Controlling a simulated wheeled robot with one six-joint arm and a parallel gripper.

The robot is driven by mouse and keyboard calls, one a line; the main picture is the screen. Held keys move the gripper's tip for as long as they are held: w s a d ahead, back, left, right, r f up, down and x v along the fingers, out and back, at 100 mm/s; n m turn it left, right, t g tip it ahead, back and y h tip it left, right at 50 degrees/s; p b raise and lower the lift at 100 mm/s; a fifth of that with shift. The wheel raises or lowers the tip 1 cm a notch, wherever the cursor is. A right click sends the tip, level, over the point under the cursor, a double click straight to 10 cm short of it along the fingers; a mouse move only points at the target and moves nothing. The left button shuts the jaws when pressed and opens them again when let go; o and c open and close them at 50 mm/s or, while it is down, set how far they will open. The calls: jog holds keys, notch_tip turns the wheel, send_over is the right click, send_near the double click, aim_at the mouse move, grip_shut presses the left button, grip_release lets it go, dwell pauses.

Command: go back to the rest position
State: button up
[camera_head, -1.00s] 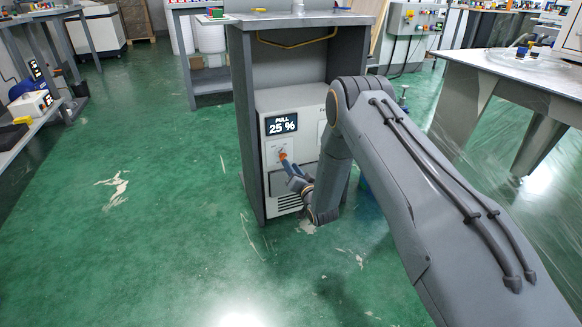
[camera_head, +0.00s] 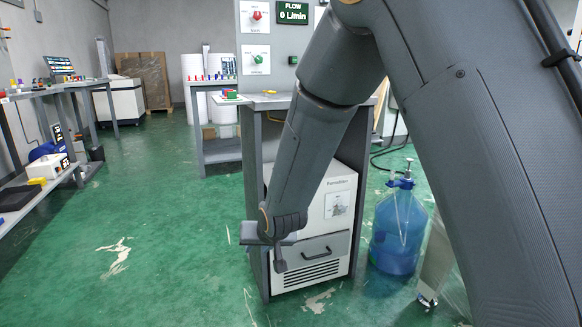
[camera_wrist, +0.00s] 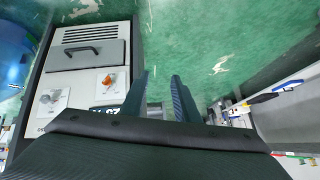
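My gripper (camera_wrist: 162,77) shows in the wrist view with its two dark fingers apart and nothing between them. In the head view it hangs at the end of my arm, in front of the white machine (camera_head: 327,205), which stands in a grey cabinet (camera_head: 253,180). The wrist view shows the machine's orange knob (camera_wrist: 108,81), a grey knob (camera_wrist: 50,98) and a drawer handle (camera_wrist: 82,50). The fingers are beside the orange knob and look clear of it. In the head view my arm hides the orange knob and display.
A blue bottle with a pump (camera_head: 398,235) stands on the floor right of the cabinet. A flow panel (camera_head: 276,45) rises behind it. Benches (camera_head: 85,85) line the left. The green floor (camera_head: 150,215) at the left is open.

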jog(key=s+d+r+n+g+h, duration=0.1)
jog(key=s+d+r+n+g, duration=0.15)
jog(key=s, duration=0.95)
jog(key=s+d+r+n+g+h, duration=0.1)
jog(key=s+d+r+g, duration=0.15)
jog(key=s, duration=0.95)
jog(key=s+d+r+n+g+h, duration=0.1)
jog(key=s+d+r+g, duration=0.15)
jog(key=s, duration=0.95)
jog(key=d+r+m+p, duration=0.3)
jog(key=d+r+p, duration=0.7)
jog(key=r+p, duration=0.3)
jog(key=d+r+m+p, duration=0.3)
jog(key=d+r+p, duration=0.7)
jog(key=p, duration=0.7)
notch_tip(320, 180, up, 3)
jog(key=shift+w+d+f+h+p, duration=0.1)
jog(key=shift+w+d+h+p, duration=0.1)
jog(key=shift+d+h+p, duration=0.2)
